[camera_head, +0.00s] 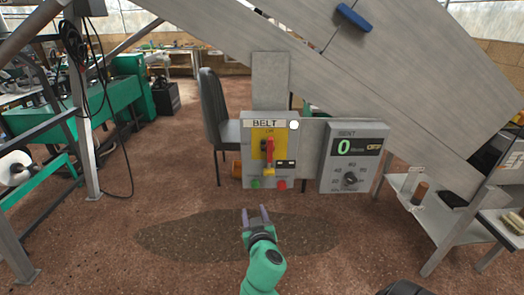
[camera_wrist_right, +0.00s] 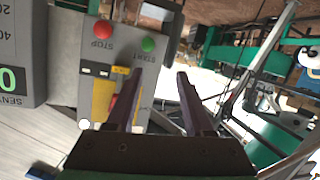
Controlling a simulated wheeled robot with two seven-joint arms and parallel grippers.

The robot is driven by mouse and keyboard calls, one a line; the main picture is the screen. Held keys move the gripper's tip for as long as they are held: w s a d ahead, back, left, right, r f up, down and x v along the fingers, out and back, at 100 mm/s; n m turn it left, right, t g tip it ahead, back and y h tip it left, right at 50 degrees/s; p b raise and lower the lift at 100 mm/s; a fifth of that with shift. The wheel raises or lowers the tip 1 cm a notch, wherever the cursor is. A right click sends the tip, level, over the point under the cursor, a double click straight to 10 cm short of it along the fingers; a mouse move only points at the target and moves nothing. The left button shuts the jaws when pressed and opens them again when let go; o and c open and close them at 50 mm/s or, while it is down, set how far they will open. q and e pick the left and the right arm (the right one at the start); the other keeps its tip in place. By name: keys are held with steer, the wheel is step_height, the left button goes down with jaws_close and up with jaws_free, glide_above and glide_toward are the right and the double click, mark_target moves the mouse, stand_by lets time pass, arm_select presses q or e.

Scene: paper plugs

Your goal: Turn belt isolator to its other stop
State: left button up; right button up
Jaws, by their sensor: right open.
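The belt isolator is a red handle (camera_head: 268,150) on a yellow plate (camera_head: 257,142), on the front of a grey box (camera_head: 230,130) labelled BELT. The handle stands roughly upright in the head view, with a small yellow tab below it. My right gripper (camera_head: 256,212) is open and empty, below and in front of the box. In the right wrist view, the box appears turned over and my right gripper (camera_wrist_right: 160,72) has its fingers apart. The red handle (camera_wrist_right: 112,106) shows beside the left finger, partly hidden by it. My left gripper is not in view.
A green button (camera_head: 255,184) and a red button (camera_head: 281,184) sit low on the box. The SENT counter box (camera_head: 352,170), reading 0, stands just right. A sloping grey panel (camera_head: 320,70) hangs above. A metal shelf (camera_head: 440,215) stands at right.

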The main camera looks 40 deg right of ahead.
step_height(320, 180, up, 9)
steer(key=s+d+m+t+h, duration=0.1)
steer(key=s+d+m+h, duration=0.1)
steer(key=m+h, duration=0.2)
glide_toward(271, 149)
steer(key=shift+n, duration=0.3)
steer(key=p+x, duration=0.5)
steer(key=x, duration=0.4)
steer(key=shift+w+d+r, duration=0.1)
steer(key=shift+w+d, duration=0.05)
steer(key=shift+w, duration=0.15)
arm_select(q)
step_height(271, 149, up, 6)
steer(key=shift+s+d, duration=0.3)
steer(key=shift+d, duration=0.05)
arm_select(e)
jaws_close()
